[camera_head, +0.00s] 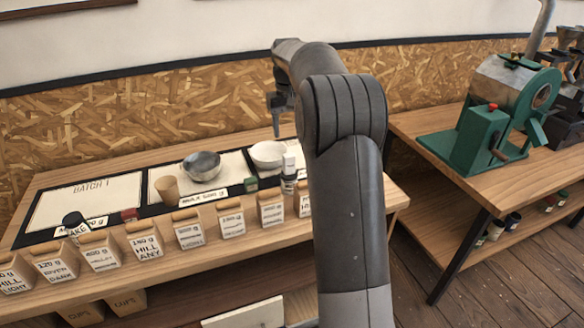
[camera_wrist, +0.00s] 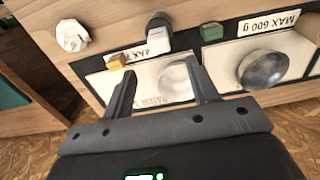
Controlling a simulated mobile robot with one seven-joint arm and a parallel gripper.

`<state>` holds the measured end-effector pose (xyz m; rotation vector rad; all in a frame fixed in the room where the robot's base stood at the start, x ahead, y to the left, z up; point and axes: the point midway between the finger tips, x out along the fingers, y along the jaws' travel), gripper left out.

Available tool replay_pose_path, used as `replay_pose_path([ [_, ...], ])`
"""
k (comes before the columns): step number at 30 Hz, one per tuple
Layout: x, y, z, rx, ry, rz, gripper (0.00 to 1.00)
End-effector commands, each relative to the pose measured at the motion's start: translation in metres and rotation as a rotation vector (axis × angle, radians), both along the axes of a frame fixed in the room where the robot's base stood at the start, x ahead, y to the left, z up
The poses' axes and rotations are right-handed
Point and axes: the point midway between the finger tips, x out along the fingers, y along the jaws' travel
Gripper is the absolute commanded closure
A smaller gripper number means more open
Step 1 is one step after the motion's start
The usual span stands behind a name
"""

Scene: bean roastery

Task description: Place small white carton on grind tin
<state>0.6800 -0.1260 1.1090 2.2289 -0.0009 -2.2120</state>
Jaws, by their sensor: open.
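A small white carton (camera_head: 290,162) shows just left of my arm in the head view. It appears as a pale block (camera_wrist: 160,40) in the wrist view. A small dark tin with a pale band (camera_head: 288,184) is right by it, its dark end (camera_wrist: 157,18) beyond the carton in the wrist view; it may be the grind tin. I cannot tell whether they touch. My gripper (camera_wrist: 162,90) is open and empty above the wall side of the table, with a pale bowl (camera_wrist: 175,80) below and between its fingers. In the head view my gripper (camera_head: 280,101) hangs high.
A metal bowl (camera_head: 202,164), white bowl (camera_head: 268,154) and brown cup (camera_head: 168,189) stand on the mats. Several labelled bags (camera_head: 145,238) line the front edge. A green block (camera_wrist: 211,32), yellow block (camera_wrist: 117,62) and white rounded object (camera_wrist: 73,35) are near. A green machine (camera_head: 490,130) is right.

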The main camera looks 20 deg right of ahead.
Motion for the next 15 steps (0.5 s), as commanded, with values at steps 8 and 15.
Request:
replay_pose_path([
  [8, -0.066, 0.037, 0.051, -0.019, -0.092, 0.005, 0.46],
  [15, -0.144, 0.068, 0.078, -0.029, -0.185, 0.004, 0.46],
])
